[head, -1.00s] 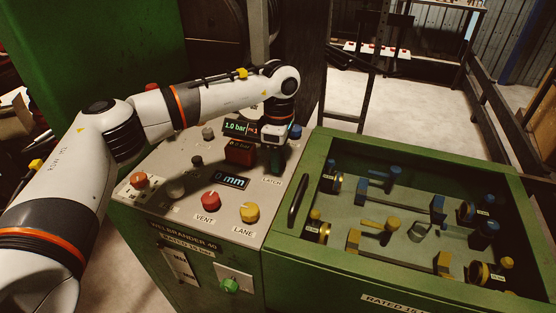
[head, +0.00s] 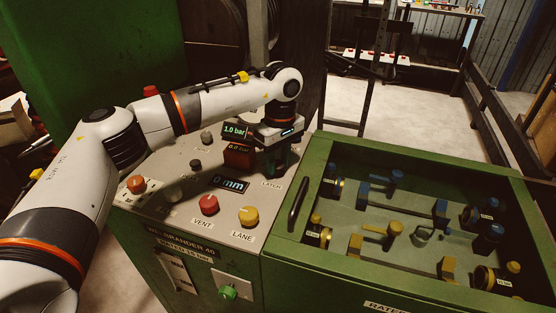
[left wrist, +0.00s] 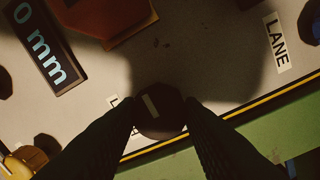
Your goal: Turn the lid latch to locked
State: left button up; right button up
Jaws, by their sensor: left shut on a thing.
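The lid latch (left wrist: 152,120) is a dark round knob with a pale pointer mark in the left wrist view. My left gripper (head: 274,170) points down at it, shut with one finger on each side of the knob. In the head view the gripper hides the knob, just above the LATCH label (head: 271,184). The green-framed lid (head: 400,148) with its dark handle (head: 298,203) looks down over the chamber to the right. I cannot read from the pointer whether the latch is locked. My right gripper is not in view.
On the sloped panel are a red VENT knob (head: 207,203), a yellow LANE knob (head: 248,216), an orange-red button (head: 136,184) and a 0 mm display (head: 231,183). A pressure display (head: 236,131) and a red block (head: 239,155) stand close to my gripper's left.

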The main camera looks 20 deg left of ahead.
aim_at(280, 162)
pick_arm(q)
jog(key=shift+r, duration=0.1)
jog(key=o, duration=1)
notch_tip(280, 162, up, 12)
jog(key=b, duration=0.1)
jog(key=shift+w+d, duration=0.15)
jog(key=shift+w, duration=0.1)
